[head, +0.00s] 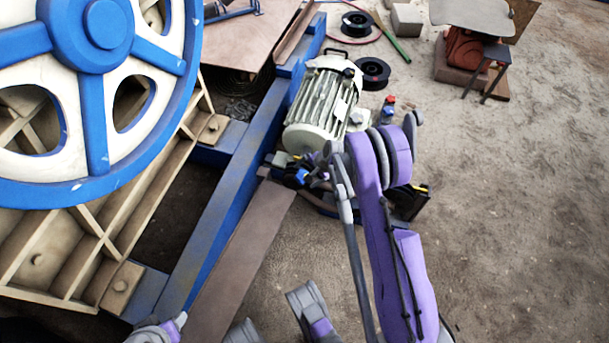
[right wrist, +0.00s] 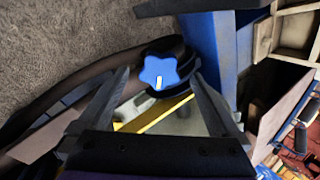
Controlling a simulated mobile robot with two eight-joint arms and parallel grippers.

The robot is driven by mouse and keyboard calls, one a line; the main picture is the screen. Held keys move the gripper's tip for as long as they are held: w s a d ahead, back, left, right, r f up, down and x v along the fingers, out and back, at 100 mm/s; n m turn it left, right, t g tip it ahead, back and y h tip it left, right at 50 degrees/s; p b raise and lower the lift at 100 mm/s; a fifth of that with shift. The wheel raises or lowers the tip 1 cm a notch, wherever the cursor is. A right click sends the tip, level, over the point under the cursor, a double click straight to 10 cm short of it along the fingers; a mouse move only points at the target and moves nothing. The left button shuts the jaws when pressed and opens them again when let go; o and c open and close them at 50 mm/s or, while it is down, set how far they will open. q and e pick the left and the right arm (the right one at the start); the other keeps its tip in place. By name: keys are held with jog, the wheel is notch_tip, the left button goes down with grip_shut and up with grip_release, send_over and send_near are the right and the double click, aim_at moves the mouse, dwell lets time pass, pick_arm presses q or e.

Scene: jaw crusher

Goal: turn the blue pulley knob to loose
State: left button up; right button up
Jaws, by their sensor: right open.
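The blue pulley knob (right wrist: 157,69) shows in the right wrist view as a star-shaped knob on a black round base. A white mark on it points toward the bottom of the picture. My right gripper (right wrist: 162,76) is open, with one finger on each side of the knob and a visible gap to it. Whether the fingertips reach down to the knob's depth I cannot tell. In the head view, my right gripper (head: 314,178) is small and dark beside the motor's lower end, among blue, black and yellow parts.
A grey-white motor (head: 321,104) stands by the blue frame beam (head: 232,181). A large blue and cream flywheel (head: 92,95) fills the upper left. Black spools (head: 372,73) and a green rod (head: 395,43) lie behind.

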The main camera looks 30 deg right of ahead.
jog(key=p+v, duration=0.2)
jog(key=v, duration=0.6)
jog(key=shift+r, duration=0.3)
